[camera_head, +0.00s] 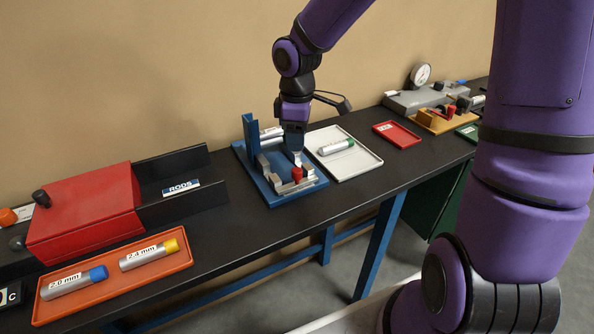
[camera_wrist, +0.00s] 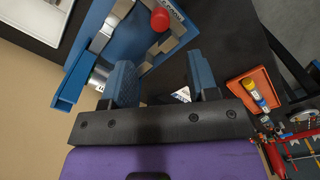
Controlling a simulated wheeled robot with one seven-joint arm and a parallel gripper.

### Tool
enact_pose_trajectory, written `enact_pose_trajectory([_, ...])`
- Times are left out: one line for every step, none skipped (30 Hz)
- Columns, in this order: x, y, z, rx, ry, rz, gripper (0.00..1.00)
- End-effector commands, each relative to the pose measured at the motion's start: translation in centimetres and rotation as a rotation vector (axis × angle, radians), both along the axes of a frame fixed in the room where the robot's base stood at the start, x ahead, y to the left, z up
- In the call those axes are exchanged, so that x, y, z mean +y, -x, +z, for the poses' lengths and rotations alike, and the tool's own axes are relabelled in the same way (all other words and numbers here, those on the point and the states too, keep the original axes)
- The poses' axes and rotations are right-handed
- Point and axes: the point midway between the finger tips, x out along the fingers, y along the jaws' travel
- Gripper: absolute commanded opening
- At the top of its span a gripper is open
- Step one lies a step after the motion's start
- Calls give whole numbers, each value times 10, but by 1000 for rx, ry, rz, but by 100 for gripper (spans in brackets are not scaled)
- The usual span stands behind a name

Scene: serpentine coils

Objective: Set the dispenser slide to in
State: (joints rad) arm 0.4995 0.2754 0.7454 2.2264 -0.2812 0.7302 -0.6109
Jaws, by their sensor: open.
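The dispenser is a blue base (camera_head: 262,186) with grey metal blocks and an upright blue post, on the black bench in the head view. Its slide carries a red knob (camera_head: 297,174) near the front of the base; the red knob also shows at the top of the wrist view (camera_wrist: 160,19). My gripper (camera_head: 297,156) is above the dispenser, just behind and above the knob. In the wrist view its two blue fingers (camera_wrist: 161,80) stand apart with nothing between them. The knob lies beyond the fingers, outside the gap. Silver tubes lie at the dispenser's back, partly hidden by my gripper.
A white tray (camera_head: 365,168) with a green-capped tube stands close right of the dispenser. A small red tray (camera_head: 408,140) lies farther right. A red-lidded box (camera_head: 88,205) and an orange tray (camera_head: 188,260) with two tubes are at left. Bare bench lies in front of the dispenser.

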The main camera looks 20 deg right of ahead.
Motion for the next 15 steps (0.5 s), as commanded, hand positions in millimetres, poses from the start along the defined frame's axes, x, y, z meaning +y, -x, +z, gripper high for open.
enact_pose_trajectory([0, 0, -3, 2, -2, 2, 54])
enact_pose_trajectory([0, 0, -5, 2, -2, 3, 54])
enact_pose_trajectory([1, 0, -9, 2, -2, 2, 54])
enact_pose_trajectory([0, 0, -12, 3, -1, 1, 54])
enact_pose_trajectory([0, 0, -16, 4, -1, 2, 54])
enact_pose_trajectory([0, 0, -22, 4, -2, 2, 54])
enact_pose_trajectory([1, 1, -27, 4, -2, 2, 54])
enact_pose_trajectory([1, 1, -33, 6, -2, 3, 54])
enact_pose_trajectory([1, 1, -40, 6, -2, 3, 54])
enact_pose_trajectory([1, 1, -46, 6, -2, 3, 54])
enact_pose_trajectory([1, 1, -51, 6, -2, 2, 54])
enact_pose_trajectory([1, 1, -58, 5, -3, 3, 54])
enact_pose_trajectory([1, 1, -63, 5, -2, 3, 54])
enact_pose_trajectory([1, 1, -69, 5, -2, 2, 54])
enact_pose_trajectory([1, 1, -75, 5, -2, 2, 54])
